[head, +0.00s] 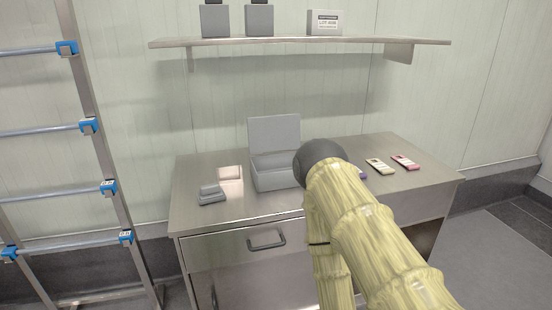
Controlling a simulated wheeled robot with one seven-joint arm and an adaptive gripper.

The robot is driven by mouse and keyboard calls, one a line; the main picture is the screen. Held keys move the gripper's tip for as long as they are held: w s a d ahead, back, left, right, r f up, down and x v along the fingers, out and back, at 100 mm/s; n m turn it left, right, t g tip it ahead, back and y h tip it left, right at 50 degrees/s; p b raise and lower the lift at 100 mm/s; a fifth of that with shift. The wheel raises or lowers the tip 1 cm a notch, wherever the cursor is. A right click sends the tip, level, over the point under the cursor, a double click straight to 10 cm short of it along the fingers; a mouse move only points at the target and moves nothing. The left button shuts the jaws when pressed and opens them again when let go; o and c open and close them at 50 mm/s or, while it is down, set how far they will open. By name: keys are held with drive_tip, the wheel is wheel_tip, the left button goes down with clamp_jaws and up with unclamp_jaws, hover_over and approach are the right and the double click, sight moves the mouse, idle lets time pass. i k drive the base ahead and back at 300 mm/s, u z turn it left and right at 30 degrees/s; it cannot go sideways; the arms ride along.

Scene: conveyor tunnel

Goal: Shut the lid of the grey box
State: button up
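The grey box (275,180) stands on the metal table, left of my arm. Its lid (274,134) is open and stands nearly upright at the back of the box. My arm, in a yellowish cover with a dark round joint at its top, reaches up from the lower right and hides a little of the box's right side. My gripper does not show; I cannot tell where it is relative to the lid.
The metal table (240,210) has a drawer with a dark handle (266,240). A small grey item (211,195) lies left of the box; small cream (380,166) and red (405,162) items lie right. A ladder-like rack (90,125) stands left.

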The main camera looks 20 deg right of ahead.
sight(282, 132)
drive_tip(key=k, duration=0.5)
drive_tip(key=z, duration=1.5)
drive_tip(key=i, duration=1.3)
drive_tip(key=u, duration=2)
